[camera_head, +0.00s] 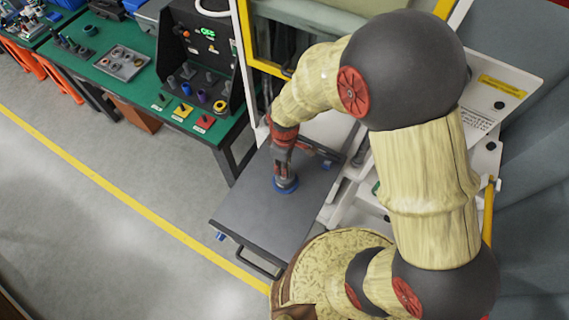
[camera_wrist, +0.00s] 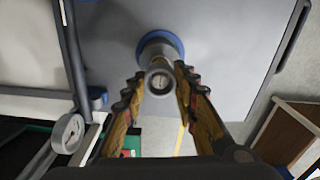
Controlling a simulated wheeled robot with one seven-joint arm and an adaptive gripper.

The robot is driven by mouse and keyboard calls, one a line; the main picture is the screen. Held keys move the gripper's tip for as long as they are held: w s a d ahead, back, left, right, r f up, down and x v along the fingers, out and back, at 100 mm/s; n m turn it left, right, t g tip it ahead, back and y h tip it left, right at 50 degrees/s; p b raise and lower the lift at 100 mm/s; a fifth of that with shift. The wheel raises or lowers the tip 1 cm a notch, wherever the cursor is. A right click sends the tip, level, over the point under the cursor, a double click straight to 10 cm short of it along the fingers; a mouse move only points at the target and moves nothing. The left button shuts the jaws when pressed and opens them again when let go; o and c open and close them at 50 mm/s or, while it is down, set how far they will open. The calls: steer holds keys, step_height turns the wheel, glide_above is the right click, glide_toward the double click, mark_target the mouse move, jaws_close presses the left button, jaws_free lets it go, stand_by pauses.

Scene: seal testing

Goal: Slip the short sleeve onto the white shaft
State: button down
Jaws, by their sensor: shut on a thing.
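A grey, ring-shaped piece, which looks like the short sleeve (camera_wrist: 160,73), sits between my fingertips in the wrist view. My gripper (camera_wrist: 161,88) is shut on it. A paler round face shows inside its rim; I cannot tell whether this is the top of the white shaft. Just beyond and in line with it is a round blue base (camera_wrist: 176,39), which also shows in the head view (camera_head: 286,187) on the dark platform (camera_head: 250,212). In the head view my gripper (camera_head: 284,170) points down right above this base and hides the sleeve and shaft.
A green workbench (camera_head: 150,85) stands to the left with a parts tray (camera_head: 123,63) and several small parts. A white machine with yellow framing (camera_head: 247,35) stands behind the platform. The platform around the base is mostly clear.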

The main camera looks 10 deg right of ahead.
steer(key=shift+f, duration=0.3)
stand_by(0.6)
steer(key=c, duration=1.7)
jaws_free()
steer(key=o, duration=0.5)
steer(key=shift+o, duration=0.2)
steer(key=shift+r, duration=0.15)
step_height(320, 180, up, 10)
steer(key=p, duration=0.6)
